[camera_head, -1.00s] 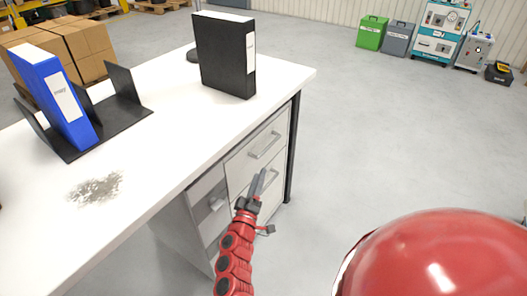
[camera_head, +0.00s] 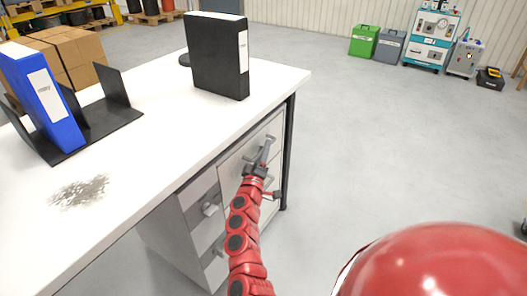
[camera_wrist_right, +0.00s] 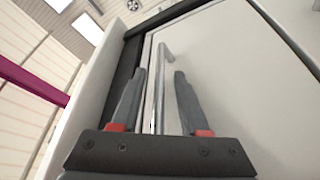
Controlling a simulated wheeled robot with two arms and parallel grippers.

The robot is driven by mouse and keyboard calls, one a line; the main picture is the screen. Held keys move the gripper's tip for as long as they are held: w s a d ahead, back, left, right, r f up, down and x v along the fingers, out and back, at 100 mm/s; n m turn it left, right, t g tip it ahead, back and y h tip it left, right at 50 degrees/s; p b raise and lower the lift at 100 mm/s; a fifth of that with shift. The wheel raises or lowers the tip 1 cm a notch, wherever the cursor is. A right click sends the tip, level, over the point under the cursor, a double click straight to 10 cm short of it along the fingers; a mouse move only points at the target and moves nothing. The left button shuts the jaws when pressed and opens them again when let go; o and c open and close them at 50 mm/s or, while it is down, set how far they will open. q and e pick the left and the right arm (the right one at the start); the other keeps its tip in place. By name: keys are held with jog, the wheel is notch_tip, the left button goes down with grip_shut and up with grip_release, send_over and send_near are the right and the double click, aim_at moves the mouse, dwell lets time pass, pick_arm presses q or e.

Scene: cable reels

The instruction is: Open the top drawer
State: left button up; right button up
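The desk's drawer unit has light drawer fronts. The upper right drawer front (camera_head: 233,163) is closed, with a grey bar handle (camera_head: 270,140) partly hidden by my right gripper (camera_head: 264,154). In the right wrist view, the metal handle (camera_wrist_right: 161,85) runs between the two dark fingers of my right gripper (camera_wrist_right: 159,88). The fingers are apart, one on each side of the bar, with visible gaps. I cannot tell how deep the bar sits between them. My left gripper is in neither view.
The white desk top (camera_head: 150,120) holds a black binder (camera_head: 217,58), a blue binder (camera_head: 42,98) in a black rack (camera_head: 108,125), and a grey smudge (camera_head: 80,190). Another drawer column with a handle (camera_head: 210,209) is to the left.

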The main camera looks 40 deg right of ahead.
grip_shut()
dwell(1.3)
